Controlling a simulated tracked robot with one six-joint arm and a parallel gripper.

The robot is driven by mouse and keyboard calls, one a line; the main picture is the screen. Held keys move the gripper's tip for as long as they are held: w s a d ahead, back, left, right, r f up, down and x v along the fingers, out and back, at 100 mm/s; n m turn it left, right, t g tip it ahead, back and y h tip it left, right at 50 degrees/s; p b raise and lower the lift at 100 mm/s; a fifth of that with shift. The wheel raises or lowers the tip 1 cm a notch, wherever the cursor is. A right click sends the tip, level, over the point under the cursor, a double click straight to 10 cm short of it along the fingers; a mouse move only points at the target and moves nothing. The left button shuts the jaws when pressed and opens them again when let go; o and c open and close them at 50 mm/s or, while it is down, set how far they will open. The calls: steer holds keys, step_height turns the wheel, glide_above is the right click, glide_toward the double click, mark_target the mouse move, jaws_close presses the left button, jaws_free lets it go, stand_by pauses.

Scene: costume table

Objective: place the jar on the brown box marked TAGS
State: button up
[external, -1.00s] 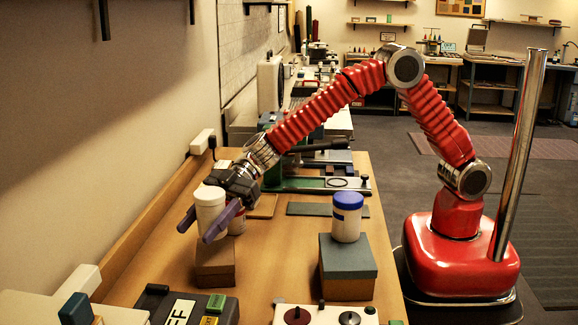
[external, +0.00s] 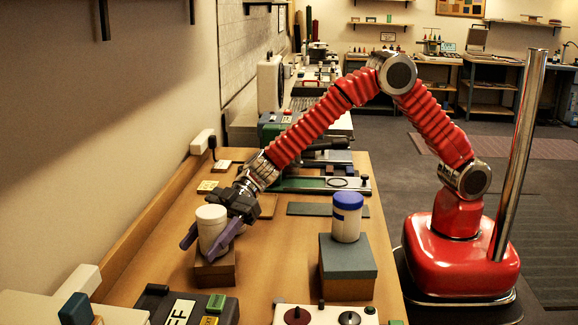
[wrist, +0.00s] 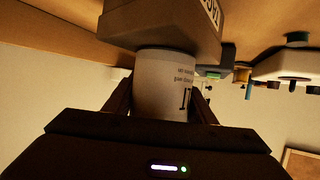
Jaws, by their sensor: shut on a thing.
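A white jar (external: 211,232) with a pale lid is between the two purple fingers of my gripper (external: 198,246), which is shut on it. The jar is upright, its base at the top of a small brown box (external: 215,274); whether it rests there or hangs just above, I cannot tell. In the wrist view, which is upside down, the jar (wrist: 163,85) with dark print sits between the fingers and meets the box (wrist: 160,28). Part of the box's lettering shows at its edge.
A white jar with a blue lid (external: 347,215) stands on a grey-topped box (external: 348,268) to the right. A panel with buttons (external: 325,315) is at the front. A green-based device (external: 310,184) lies behind. The wall runs along the left.

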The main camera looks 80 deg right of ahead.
steer(key=o, duration=1.2)
steer(key=shift+f, duration=0.1)
steer(key=shift+o, duration=0.2)
steer(key=v, duration=1.2)
